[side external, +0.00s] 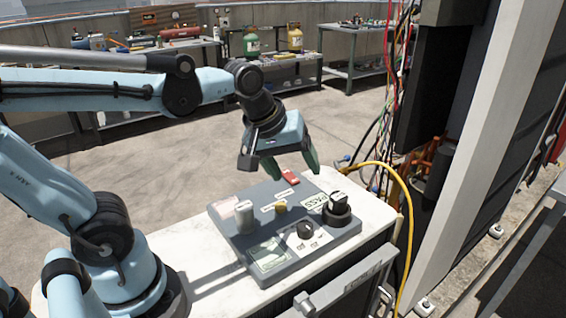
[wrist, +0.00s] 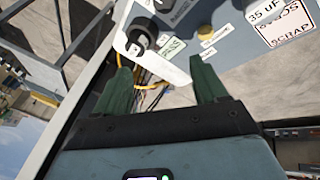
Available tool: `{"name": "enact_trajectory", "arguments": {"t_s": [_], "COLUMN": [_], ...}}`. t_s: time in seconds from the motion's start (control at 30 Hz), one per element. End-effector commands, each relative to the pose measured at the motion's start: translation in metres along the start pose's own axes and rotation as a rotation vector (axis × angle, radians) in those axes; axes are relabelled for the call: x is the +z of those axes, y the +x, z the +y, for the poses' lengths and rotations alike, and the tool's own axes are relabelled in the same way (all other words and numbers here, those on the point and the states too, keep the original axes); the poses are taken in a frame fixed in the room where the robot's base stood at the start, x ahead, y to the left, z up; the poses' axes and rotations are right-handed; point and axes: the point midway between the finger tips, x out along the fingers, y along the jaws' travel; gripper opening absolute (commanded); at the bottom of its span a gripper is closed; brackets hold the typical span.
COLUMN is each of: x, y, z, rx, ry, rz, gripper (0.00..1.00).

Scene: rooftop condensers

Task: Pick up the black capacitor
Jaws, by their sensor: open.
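The black capacitor (side external: 337,210) stands at the right end of a grey panel (side external: 250,222), next to a PASS label. It looks short and dark with a pale patch near its top. In the wrist view the capacitor (wrist: 138,44) shows at the upper left, beyond the left fingertip. My gripper (side external: 292,170) is open and empty, with green fingers pointing down above the far edge of the panel, left of the capacitor and apart from it. In the wrist view my gripper (wrist: 162,72) has its fingers spread wide, with nothing between them.
A yellow cable (side external: 408,215) and an open condenser cabinet (side external: 440,130) stand close on the right.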

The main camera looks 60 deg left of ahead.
Motion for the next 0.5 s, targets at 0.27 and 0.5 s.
{"name": "enact_trajectory", "arguments": {"t_s": [0.27,0.5], "x": [-0.021,-0.036], "y": [0.001,0.01], "z": [0.031,0.054], "rx": [-0.113,-0.251], "ry": [-0.646,-1.2], "rz": [-0.077,-0.081], "gripper": [0.71,0.71]}}
